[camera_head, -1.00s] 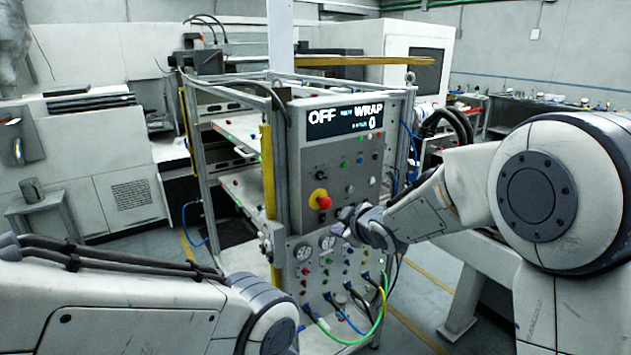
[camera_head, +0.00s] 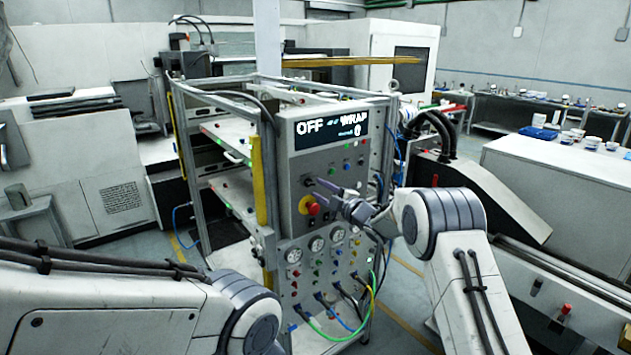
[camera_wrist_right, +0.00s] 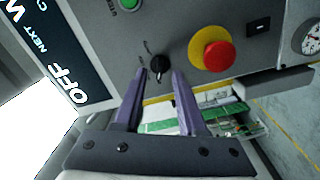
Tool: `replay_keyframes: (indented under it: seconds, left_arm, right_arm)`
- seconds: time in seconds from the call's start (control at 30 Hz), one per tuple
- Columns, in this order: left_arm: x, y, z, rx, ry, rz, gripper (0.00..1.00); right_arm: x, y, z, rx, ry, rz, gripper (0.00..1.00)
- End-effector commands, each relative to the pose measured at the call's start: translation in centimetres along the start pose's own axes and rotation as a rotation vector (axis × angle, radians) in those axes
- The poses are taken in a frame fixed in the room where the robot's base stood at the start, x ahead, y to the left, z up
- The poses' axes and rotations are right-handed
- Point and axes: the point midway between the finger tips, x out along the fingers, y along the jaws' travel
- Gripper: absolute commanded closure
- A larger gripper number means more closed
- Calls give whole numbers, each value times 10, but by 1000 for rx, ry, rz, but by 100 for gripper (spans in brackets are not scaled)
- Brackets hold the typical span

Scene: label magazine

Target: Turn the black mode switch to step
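The black mode switch (camera_wrist_right: 159,66) is a small knob on the grey control panel (camera_head: 298,165). In the right wrist view it sits just beyond and between the tips of my right gripper (camera_wrist_right: 159,72). The two purple fingers are apart with nothing between them. In the head view the right gripper (camera_head: 318,190) reaches in front of the panel near the switch, by the emergency stop. The display (camera_head: 331,127) reads OFF, with WRAP to its right. My left arm shows at the lower left; its gripper is out of view.
A red emergency stop on a yellow base (camera_wrist_right: 212,55) is close to the right finger in the wrist view. A green button (camera_wrist_right: 130,4) is above. Gauges (camera_head: 294,256) and cables (camera_head: 330,322) are lower on the panel. A yellow post (camera_head: 258,180) stands left of it.

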Motion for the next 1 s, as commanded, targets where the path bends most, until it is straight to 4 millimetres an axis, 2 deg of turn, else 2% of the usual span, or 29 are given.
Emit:
replay_keyframes:
  seconds: [0.03,0.23,0.6,0.63,0.7,0.73,0.83,0.87,1.0]
  left_arm:
    - [-7,0,0,1,0,0,19]
    - [-14,1,-1,2,0,0,19]
    - [-14,1,-1,3,0,0,19]
    - [-14,1,-1,3,0,0,19]
    - [-14,1,-1,3,0,0,19]
    - [-14,1,-1,3,0,0,19]
    - [-14,1,-1,3,0,0,19]
    - [-14,1,0,3,0,0,19]
    - [-13,1,-1,3,0,0,19]
  right_arm:
    - [7,2,-1,1,1,0,60]
    - [22,1,0,1,-1,0,60]
    - [25,0,2,2,-3,0,60]
    - [25,0,2,2,-3,0,68]
    - [25,0,2,1,-3,1,94]
    - [25,0,2,1,-3,1,100]
    - [25,0,2,1,-3,0,100]
    - [29,-2,-4,2,-1,-1,100]
    - [26,-1,1,7,-2,0,100]
